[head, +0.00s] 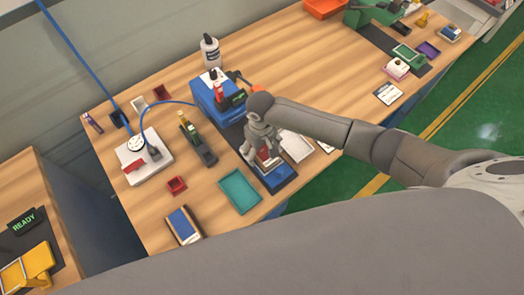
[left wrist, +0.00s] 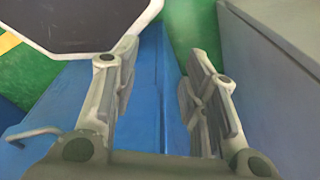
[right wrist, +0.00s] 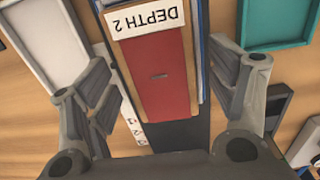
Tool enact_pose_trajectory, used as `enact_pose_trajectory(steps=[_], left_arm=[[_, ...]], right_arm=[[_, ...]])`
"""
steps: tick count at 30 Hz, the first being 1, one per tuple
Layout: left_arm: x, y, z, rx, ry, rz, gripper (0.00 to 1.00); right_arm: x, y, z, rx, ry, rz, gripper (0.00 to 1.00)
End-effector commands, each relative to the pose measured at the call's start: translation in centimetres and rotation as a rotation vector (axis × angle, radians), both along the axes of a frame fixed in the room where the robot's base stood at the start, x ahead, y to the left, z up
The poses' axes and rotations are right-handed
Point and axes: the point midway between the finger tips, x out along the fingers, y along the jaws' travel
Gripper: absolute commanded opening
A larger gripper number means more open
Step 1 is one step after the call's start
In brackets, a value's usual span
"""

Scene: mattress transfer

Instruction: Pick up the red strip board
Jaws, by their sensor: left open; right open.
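The red strip board (right wrist: 160,80) lies between the two fingers of my right gripper (right wrist: 158,62) in the right wrist view, with a white "DEPTH 2" label at one end. In the head view my right gripper (head: 262,152) is over a blue-edged stand (head: 280,182) on the bench and mostly hides the red board (head: 268,156). The right fingers are open, one on each side of the board, with gaps visible. My left gripper (left wrist: 163,62) is open and empty, away from the bench, over blue and green surfaces.
On the wooden bench (head: 215,190), a teal tray (head: 240,191) lies left of the stand and a white tray (head: 296,146) right of it. A blue machine (head: 213,97) and a bottle (head: 210,50) stand behind. A small red bin (head: 177,185) is farther left.

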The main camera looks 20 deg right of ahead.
Motion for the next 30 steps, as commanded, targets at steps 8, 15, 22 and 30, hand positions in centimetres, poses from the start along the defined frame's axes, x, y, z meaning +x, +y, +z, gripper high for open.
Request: enact_pose_trajectory(steps=[8, 15, 22, 30], left_arm=[[-0.9, 0.1, -0.1, 0.001, 0.014, -0.001, 0.41], [-0.9, 0.0, -0.1, 0.001, 0.014, -0.001, 0.41], [-0.8, 0.0, -0.1, 0.001, 0.012, -0.001, 0.41], [-0.6, 0.0, -0.3, 0.001, 0.009, 0.000, 0.41]], right_arm=[[0.0, 0.0, 0.0, 0.000, 0.000, 0.000, 0.53], [0.0, 0.0, 0.1, 0.000, 0.000, 0.000, 0.27], [0.0, 0.0, 0.2, 0.000, -0.001, 0.000, 0.27], [0.1, 0.0, 2.1, 0.002, -0.002, 0.000, 0.27]])
